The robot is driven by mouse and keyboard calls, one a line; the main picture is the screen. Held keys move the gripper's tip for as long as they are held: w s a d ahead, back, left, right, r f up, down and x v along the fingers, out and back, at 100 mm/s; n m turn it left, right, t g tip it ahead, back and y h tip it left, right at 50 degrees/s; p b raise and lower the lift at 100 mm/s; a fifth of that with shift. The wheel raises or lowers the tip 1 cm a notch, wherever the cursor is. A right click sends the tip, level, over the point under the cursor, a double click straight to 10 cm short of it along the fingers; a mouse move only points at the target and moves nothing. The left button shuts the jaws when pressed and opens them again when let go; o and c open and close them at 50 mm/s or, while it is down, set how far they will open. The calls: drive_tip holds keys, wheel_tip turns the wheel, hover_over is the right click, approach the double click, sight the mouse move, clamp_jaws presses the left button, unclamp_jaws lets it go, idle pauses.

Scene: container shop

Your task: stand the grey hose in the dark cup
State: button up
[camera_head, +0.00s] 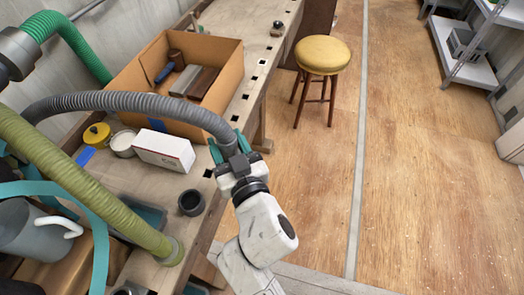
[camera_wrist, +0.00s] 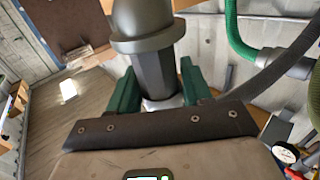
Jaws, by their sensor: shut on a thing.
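The grey hose (camera_head: 120,101) arches over the workbench from the left in the head view. Its right end runs down into my gripper (camera_head: 229,150), above the bench's right edge. In the wrist view the green fingers of my gripper (camera_wrist: 158,88) are shut on the hose's dark end fitting (camera_wrist: 148,42), one on each side. The dark cup (camera_head: 191,203) stands upright on the bench near its right edge, below and left of my gripper. The hose end is apart from the cup. The cup's inside is dark.
A white box (camera_head: 164,150), a white tub (camera_head: 123,143) and a yellow-lidded tin (camera_head: 97,135) stand behind the cup. A cardboard box (camera_head: 220,82) of tools is farther back. An olive hose (camera_head: 90,180) ends left of the cup. A yellow stool (camera_head: 322,54) stands on the floor.

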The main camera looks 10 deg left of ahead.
drive_tip(key=s+a+b, duration=0.5)
drive_tip(key=s+a, duration=0.2)
drive_tip(key=a, duration=0.2)
wheel_tip(320, 180, down, 6)
drive_tip(key=b, duration=0.6)
drive_tip(key=shift+s, duration=0.45)
drive_tip(key=shift+s+n+g+y+b, duration=0.15)
drive_tip(key=shift+n+g+y+b, duration=0.2)
drive_tip(key=shift+b, duration=0.2)
idle(0.8)
drive_tip(key=shift+f+b, duration=1.5)
drive_tip(key=shift+b, duration=0.4)
idle(1.3)
drive_tip(key=o, duration=1.3)
